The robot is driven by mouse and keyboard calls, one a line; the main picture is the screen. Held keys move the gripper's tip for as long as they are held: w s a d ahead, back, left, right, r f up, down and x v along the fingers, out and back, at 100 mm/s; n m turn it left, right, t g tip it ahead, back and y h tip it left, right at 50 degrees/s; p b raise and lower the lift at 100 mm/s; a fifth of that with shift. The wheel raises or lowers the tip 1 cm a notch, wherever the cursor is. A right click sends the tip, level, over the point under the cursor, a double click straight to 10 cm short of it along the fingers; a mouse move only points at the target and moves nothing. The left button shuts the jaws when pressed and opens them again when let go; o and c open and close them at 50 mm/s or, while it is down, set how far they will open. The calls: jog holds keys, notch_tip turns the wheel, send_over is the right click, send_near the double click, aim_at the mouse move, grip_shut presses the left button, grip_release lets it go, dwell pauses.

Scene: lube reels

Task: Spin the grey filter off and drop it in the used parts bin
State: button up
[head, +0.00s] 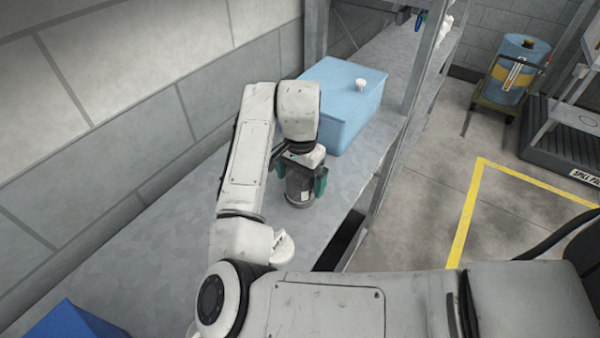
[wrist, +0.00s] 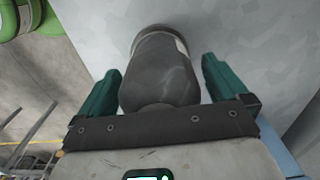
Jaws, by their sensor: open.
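The grey filter (head: 297,189) stands upright on the grey metal shelf, under my gripper (head: 301,178). In the wrist view the filter (wrist: 160,75) is a dark grey rounded cylinder with a lighter band near its far end. My gripper (wrist: 160,92) has its two green fingers spread on either side of the filter. A gap shows between each finger and the filter, so the jaws are open around it and not clamped. A blue bin (head: 70,322) shows in part at the lower left of the head view; I cannot tell whether it is the used parts bin.
A light blue lidded box (head: 345,105) with a white knob stands on the shelf (head: 165,235) close behind my gripper. A block wall (head: 120,110) runs along the left. Grey uprights (head: 420,75) edge the shelf on the right. A blue drum (head: 518,65) stands on the floor beyond.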

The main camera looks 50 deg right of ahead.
jog(key=c, duration=1.3)
jog(key=shift+r+n+p, duration=0.2)
jog(key=shift+n+p, duration=0.4)
jog(key=shift+p, duration=0.15)
jog(key=shift+n+p, duration=0.9)
jog(key=shift+n, duration=0.1)
jog(key=shift+n+p, duration=0.55)
jog(key=shift+n, duration=0.15)
jog(key=shift+f+n, duration=0.2)
jog(key=shift+n, duration=0.1)
